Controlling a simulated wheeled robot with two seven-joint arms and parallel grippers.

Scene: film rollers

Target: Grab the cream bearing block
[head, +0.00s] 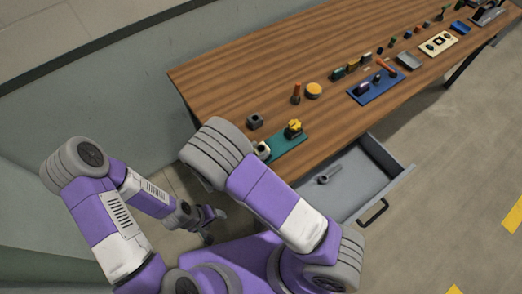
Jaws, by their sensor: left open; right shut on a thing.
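A small cream block with a dark opening, which looks like the cream bearing block (262,151), shows at the left end of the green plate (290,145). It is right beside the edge of my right arm, which covers part of that area. My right gripper is hidden behind that arm, so I cannot see its fingers or what they touch. My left gripper (210,224) is low beside the table's near left end, off the tabletop. It is open and empty, well apart from the block.
A yellow knobbed part (294,127) stands on the green plate, with a dark grey block (254,121) behind. An orange-topped post (296,93), a yellow round part (313,90) and a blue tray (377,87) are further along. An open drawer (345,185) juts from the table front.

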